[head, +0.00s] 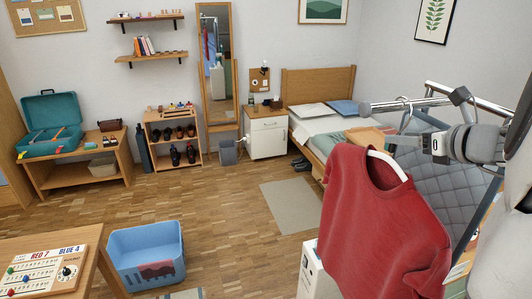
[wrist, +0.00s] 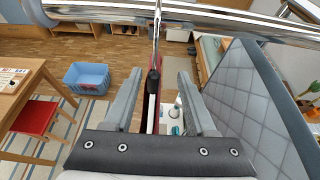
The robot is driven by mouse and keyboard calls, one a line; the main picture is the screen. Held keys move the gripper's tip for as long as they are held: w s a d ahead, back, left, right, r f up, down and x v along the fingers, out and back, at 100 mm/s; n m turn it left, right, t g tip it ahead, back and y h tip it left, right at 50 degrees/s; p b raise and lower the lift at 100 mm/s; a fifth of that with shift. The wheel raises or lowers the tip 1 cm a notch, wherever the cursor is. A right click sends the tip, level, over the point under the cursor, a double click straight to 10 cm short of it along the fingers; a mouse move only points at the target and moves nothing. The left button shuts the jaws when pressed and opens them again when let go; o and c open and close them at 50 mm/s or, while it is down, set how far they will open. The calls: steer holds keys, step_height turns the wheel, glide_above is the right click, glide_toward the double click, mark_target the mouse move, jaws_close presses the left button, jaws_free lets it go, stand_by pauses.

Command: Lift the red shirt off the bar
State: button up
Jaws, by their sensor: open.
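The red shirt (head: 382,225) hangs upright on a white hanger (head: 388,164) at the right of the head view. In the wrist view the shirt (wrist: 163,85) shows edge-on as a thin red strip. The metal bar (wrist: 225,14) crosses the top of the wrist view, with the hanger's hook (wrist: 157,40) rising to it. My gripper (wrist: 158,90) is open, one finger on each side of the hanger's neck, with gaps visible on both sides. In the head view my gripper (head: 432,145) is just above and right of the shirt's collar, its fingertips partly unclear.
A grey quilted panel (head: 450,150) stands close behind the shirt, to the right of my gripper in the wrist view. A blue crate (head: 147,256) is on the floor left. A wooden table (head: 40,245) is at the lower left. The middle floor is clear.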

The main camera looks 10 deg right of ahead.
mark_target(382, 147)
steer(key=shift+a+p+x, duration=0.2)
steer(key=shift+x, duration=1.25)
steer(key=shift+a+p+x, duration=0.15)
steer(key=shift+p+x, duration=0.05)
steer(key=shift+x, duration=1.25)
steer(key=shift+r, duration=0.15)
jaws_close()
